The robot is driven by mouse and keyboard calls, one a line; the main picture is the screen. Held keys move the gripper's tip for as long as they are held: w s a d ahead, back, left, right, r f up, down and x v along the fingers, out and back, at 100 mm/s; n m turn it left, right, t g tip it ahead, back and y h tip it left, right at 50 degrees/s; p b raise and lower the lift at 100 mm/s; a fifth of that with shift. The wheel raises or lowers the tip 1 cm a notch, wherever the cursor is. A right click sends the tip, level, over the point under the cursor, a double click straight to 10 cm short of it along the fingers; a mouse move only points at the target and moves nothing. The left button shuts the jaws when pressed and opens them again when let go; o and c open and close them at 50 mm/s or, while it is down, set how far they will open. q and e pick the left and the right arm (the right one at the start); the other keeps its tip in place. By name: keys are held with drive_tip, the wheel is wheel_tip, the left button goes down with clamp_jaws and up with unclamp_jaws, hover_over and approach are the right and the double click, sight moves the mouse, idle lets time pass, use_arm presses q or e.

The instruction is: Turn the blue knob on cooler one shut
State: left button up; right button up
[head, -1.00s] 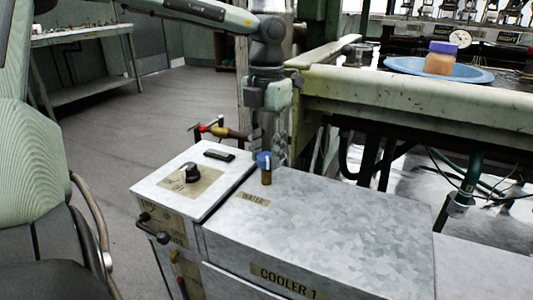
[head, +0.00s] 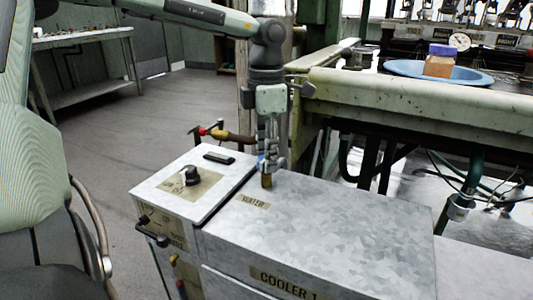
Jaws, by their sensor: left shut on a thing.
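Cooler one (head: 325,215) is a grey metal box with a "COOLER 1" label on its front. The blue knob (head: 261,163) sits on a short brass stem at the back left of its top, behind the "WATER" label. My left gripper (head: 267,160) points straight down and is shut on the knob. Its fingers hide most of the blue, so the knob's turn angle is hard to tell. My right gripper is not in view.

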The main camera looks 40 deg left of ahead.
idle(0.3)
use_arm(q)
drive_tip(key=o, duration=1.1)
drive_tip(key=shift+o, duration=0.2)
wheel_tip(320, 180, up, 12)
